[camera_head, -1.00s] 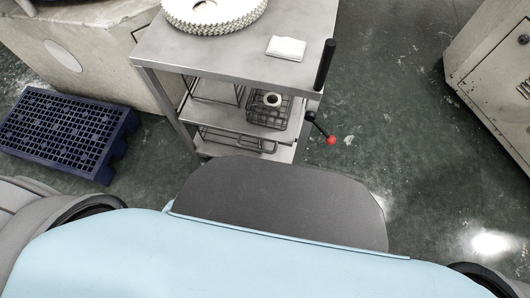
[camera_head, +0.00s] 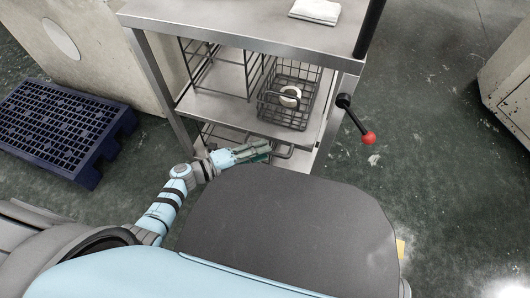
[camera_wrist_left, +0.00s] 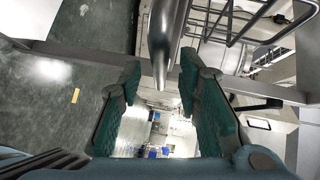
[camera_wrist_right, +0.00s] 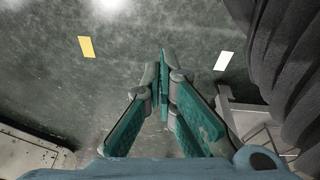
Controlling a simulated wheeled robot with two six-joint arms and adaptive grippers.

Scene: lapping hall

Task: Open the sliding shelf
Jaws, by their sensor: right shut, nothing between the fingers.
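The sliding shelf (camera_head: 222,108) is a grey metal tray in the trolley (camera_head: 235,32), under its top. A grey bar handle (camera_head: 287,151) shows below the shelf's front edge. My left gripper (camera_head: 262,151) is at the handle's left part. In the left wrist view a rounded metal bar (camera_wrist_left: 165,45), seemingly the handle, lies between the spread fingers of this gripper (camera_wrist_left: 160,70). Gaps show on both sides, and I cannot tell whether either finger touches it. My right gripper (camera_wrist_right: 163,62) is shut and empty above the floor, outside the head view.
A wire basket (camera_head: 288,112) with a white ring-shaped part (camera_head: 290,96) and a wire rack (camera_head: 205,62) stand on the shelf. A red-knobbed lever (camera_head: 368,137) sticks out at the trolley's right. A blue pallet (camera_head: 62,128) lies left.

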